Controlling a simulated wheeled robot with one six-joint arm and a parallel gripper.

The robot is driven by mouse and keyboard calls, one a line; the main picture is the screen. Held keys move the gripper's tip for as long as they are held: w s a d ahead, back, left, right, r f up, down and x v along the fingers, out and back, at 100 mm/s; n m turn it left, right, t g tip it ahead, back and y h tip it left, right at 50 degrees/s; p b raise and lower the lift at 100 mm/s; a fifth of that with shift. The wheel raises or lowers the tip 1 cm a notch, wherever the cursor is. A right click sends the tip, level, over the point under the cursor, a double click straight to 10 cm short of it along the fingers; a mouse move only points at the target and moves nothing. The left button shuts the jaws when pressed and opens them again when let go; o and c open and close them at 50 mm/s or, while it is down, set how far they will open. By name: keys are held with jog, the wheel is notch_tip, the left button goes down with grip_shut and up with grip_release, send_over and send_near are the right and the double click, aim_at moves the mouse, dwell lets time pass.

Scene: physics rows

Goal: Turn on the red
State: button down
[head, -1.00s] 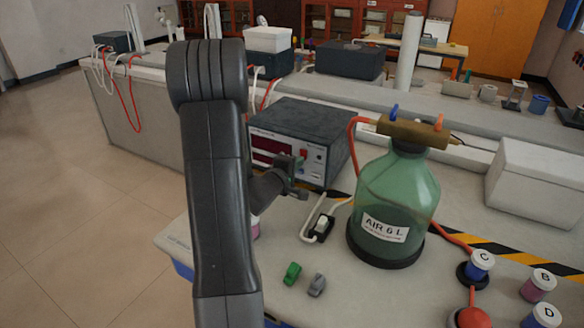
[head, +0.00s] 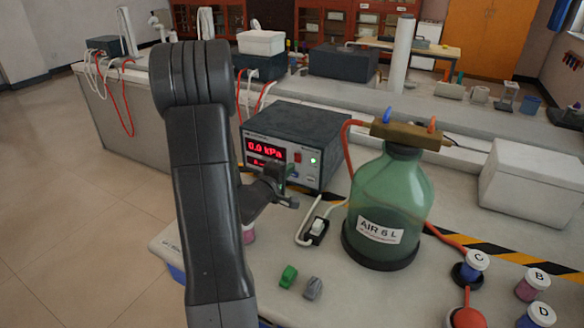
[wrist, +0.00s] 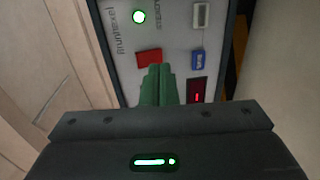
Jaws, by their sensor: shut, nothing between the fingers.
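The grey meter box (head: 300,124) stands on the bench, its front panel lit. Its red display (head: 262,152) reads 0.0 kPa on the upper line; the lower line is partly hidden by my gripper. The red switch (head: 297,157) is on the panel, right of the display. In the wrist view the red switch (wrist: 149,57) is just beyond the fingertips, partly covered by them; I cannot tell whether they touch.
A green bottle (head: 388,205) labelled AIR 6 L stands right of the meter, joined by red tubing. A white rocker switch on a cable (head: 317,229) lies in front. A blue button (wrist: 198,60) sits beside the red switch. Small green and grey pieces (head: 288,276) lie nearer.

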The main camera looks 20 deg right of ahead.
jog(key=v, duration=1.1)
jog(key=shift+b, duration=0.3)
